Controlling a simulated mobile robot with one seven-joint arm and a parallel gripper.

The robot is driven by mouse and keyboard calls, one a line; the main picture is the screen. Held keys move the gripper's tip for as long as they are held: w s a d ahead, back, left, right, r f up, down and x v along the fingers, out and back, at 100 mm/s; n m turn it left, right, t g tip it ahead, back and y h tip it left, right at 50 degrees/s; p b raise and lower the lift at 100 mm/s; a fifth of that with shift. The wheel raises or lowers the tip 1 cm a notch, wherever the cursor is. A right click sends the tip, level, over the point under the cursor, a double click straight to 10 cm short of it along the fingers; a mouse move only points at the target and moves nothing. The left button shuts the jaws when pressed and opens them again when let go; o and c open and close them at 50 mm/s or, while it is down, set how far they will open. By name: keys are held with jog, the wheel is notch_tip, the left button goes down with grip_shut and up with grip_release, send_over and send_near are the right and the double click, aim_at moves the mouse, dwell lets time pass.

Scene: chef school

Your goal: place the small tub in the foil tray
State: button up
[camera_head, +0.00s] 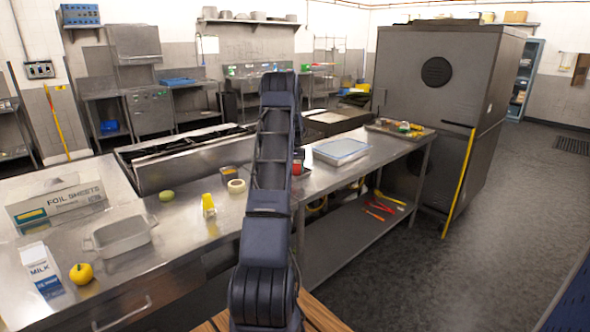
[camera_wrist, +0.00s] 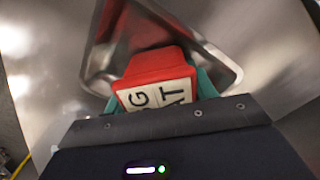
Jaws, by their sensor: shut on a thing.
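My gripper (camera_wrist: 157,92) is shut on a small red tub (camera_wrist: 155,63) with a cream label in black letters. One teal finger is on each side of it. In the wrist view the tub is over a shiny metal tray, which looks like the foil tray (camera_wrist: 218,62). The tub covers part of the tray. I cannot tell whether the tub touches the tray floor. In the head view my arm hides most of the gripper area, and a bit of the red tub (camera_head: 298,168) shows just right of the arm. The foil tray is not clear there.
On the steel counter are a grey handled dish (camera_head: 120,238), a milk carton (camera_head: 41,269), a yellow fruit (camera_head: 81,273), a foil sheets box (camera_head: 62,205), a yellow bottle (camera_head: 208,205) and a tape roll (camera_head: 236,186). A pale lidded tray (camera_head: 342,151) sits right of my arm.

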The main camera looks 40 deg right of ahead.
jog(key=o, duration=1.1)
notch_tip(320, 180, up, 12)
jog(key=shift+a+r, duration=0.1)
jog(key=shift+r, duration=0.05)
jog(key=a+r+n, duration=0.1)
jog(key=a+r, duration=0.5)
jog(key=a, duration=0.3)
jog(key=a+r+n, duration=0.1)
jog(key=a+r, duration=0.5)
jog(key=a, duration=0.4)
jog(key=s+a+r+n+t, duration=0.1)
jog(key=s+a+r, duration=0.3)
jog(key=a, duration=0.5)
jog(key=s+a+r+n+t, duration=0.1)
jog(key=s+a+r, duration=0.2)
jog(key=a, duration=0.6)
jog(key=s+a+r+n+t, duration=0.1)
jog(key=s+a+n, duration=0.1)
jog(key=s+a, duration=1.15)
jog(key=s+a+f+n, duration=0.1)
jog(key=s+a+f, duration=0.2)
jog(key=s+a, duration=0.2)
jog(key=s+a+f+n+t, duration=0.1)
jog(key=s+a+f+n, duration=0.1)
jog(key=s+a, duration=0.3)
jog(key=s, duration=0.3)
jog(key=shift+s+f+t, duration=0.3)
jog(key=shift+s+f, duration=0.1)
